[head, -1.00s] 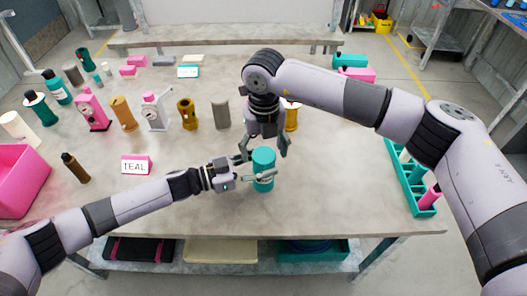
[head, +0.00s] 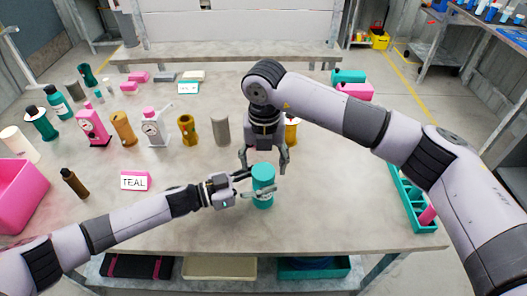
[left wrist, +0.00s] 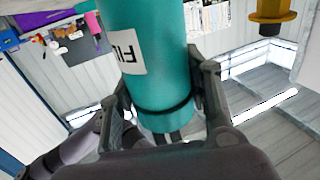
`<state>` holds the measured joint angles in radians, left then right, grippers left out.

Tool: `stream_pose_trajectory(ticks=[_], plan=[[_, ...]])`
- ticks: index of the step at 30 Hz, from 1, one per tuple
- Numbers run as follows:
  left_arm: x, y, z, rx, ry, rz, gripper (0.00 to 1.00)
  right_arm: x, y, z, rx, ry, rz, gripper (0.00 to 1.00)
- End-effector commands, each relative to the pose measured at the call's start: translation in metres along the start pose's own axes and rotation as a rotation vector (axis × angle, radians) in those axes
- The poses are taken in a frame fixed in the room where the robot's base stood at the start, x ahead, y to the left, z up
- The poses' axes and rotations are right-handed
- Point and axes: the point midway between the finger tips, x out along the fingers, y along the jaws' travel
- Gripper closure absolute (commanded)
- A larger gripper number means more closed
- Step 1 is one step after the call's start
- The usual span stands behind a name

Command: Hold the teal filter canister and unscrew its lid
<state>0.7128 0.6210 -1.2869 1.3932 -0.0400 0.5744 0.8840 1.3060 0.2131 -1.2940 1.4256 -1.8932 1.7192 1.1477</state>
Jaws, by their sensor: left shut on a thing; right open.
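The teal filter canister (head: 263,197) stands upright near the table's front edge, with its teal lid (head: 263,170) on top. My left gripper (head: 258,193) is shut around the canister's body from the left. The left wrist view shows the canister (left wrist: 150,85) between the fingers, with a white label and a dark ring. My right gripper (head: 264,166) points down and is open, just behind and above the lid, with its fingers spread to either side. Whether the right fingers touch the lid cannot be told.
A pink TEAL sign (head: 135,181) lies left of the canister. Several bottles, pumps and cylinders stand in rows at the back left. A pink bin (head: 20,190) is at the left edge and a teal rack (head: 412,205) at the right. The table around the canister is clear.

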Motion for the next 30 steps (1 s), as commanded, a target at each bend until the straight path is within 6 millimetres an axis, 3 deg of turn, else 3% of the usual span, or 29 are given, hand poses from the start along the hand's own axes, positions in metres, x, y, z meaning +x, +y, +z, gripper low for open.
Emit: stream_pose_trajectory(ticks=[6,17,30], plan=[[0.0,0.0,0.001,0.0,-0.002,0.0,1.0,0.026,0.0,0.0,0.0,0.002,-0.001,0.36],[0.0,0.0,0.001,0.0,-0.002,0.0,1.0,0.031,0.0,0.0,-0.002,0.0,-0.001,0.36],[0.0,0.0,0.001,0.0,-0.002,0.0,1.0,0.031,0.0,0.0,-0.001,0.0,-0.001,0.64]])
